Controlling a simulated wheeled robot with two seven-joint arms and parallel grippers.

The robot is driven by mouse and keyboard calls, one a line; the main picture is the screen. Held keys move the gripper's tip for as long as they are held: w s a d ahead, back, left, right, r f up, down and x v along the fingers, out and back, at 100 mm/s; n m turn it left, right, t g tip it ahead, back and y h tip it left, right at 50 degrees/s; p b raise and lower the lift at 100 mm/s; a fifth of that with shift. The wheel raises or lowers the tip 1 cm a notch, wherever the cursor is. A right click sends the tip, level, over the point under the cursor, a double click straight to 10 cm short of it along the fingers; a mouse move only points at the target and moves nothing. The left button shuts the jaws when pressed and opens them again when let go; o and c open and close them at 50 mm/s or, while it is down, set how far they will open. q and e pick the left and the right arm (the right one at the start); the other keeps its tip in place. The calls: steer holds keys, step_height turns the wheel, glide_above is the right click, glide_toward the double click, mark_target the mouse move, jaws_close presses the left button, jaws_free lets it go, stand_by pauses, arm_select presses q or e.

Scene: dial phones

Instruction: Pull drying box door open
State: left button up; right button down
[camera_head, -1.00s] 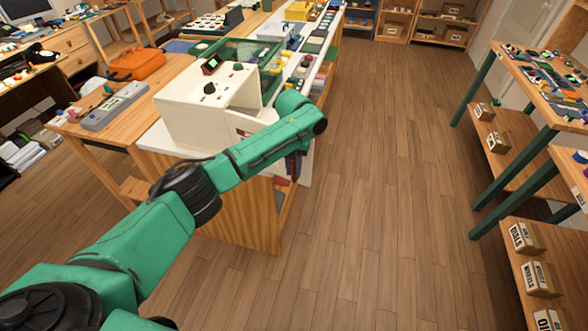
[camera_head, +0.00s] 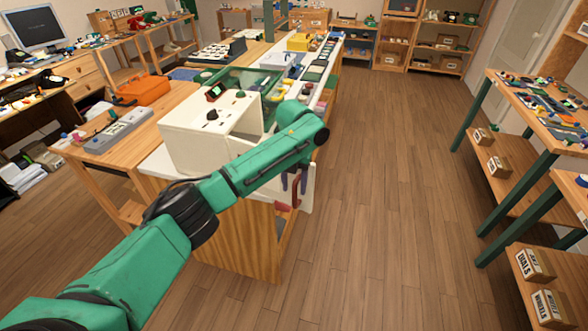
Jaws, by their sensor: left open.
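The drying box (camera_head: 190,137) is a cream-white box with a dark knob on top, on the near end of the long bench. Its right side shows an opening, partly hidden by my left arm. A pale panel (camera_head: 308,196), apparently its door, stands out past the bench edge, mostly behind my arm. A red bar (camera_head: 296,191), which looks like a handle, shows in front of this panel. My left gripper (camera_head: 294,181) points down beside the red bar with its dark fingers apart. I cannot tell whether it touches the bar. My right gripper is out of view.
A green bin (camera_head: 262,82) stands behind the box. A grey device (camera_head: 119,130) lies on the wooden table at left. The wood floor (camera_head: 390,180) right of the bench is clear, with green-legged tables (camera_head: 545,108) farther right.

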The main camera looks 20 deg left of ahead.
arm_select(q)
step_height(320, 180, up, 10)
steer(key=b, duration=0.1)
steer(key=shift+r, duration=0.25)
